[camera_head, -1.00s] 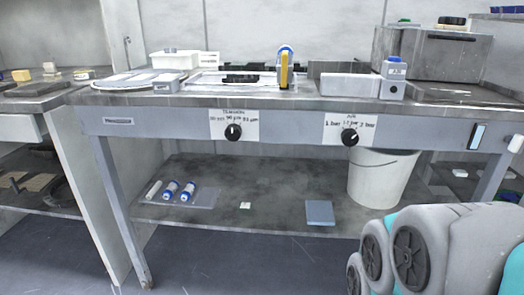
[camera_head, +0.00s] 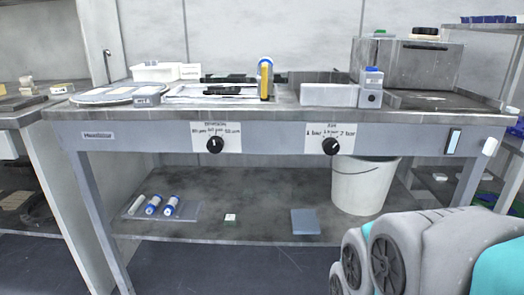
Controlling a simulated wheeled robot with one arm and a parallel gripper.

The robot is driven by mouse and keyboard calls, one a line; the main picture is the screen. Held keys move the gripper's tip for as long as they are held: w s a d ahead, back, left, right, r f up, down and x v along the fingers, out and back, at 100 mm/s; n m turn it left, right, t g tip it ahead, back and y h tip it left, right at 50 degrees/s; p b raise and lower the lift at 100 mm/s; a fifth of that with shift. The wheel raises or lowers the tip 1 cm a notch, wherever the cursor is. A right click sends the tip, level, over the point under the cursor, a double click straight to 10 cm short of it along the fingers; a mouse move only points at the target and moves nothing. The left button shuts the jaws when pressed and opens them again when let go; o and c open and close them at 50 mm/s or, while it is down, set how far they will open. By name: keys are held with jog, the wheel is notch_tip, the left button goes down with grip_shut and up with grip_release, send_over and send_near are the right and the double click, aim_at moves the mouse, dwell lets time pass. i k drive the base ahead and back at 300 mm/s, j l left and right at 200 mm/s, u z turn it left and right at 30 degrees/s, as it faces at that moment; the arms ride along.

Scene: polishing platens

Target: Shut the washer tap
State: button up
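No tap that I can clearly tell as the washer tap shows in the head view. A grey metal box-like unit (camera_head: 398,66) stands at the back right of the bench, with a wet-looking metal surface (camera_head: 440,101) beside it. A small grey block with a blue top (camera_head: 371,84) stands in front of that unit. A white piece (camera_head: 489,147) sticks out at the bench's right end. My grey and teal arm fills the lower right corner. My gripper is outside the picture.
The bench (camera_head: 290,128) carries two black knobs, left (camera_head: 215,145) and right (camera_head: 331,146), on its front. A blue and yellow bottle (camera_head: 265,78) stands on top. A white bucket (camera_head: 362,185) is under the bench at right. Dark floor is clear in front.

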aim_at(489, 145)
jog(key=z, duration=1.4)
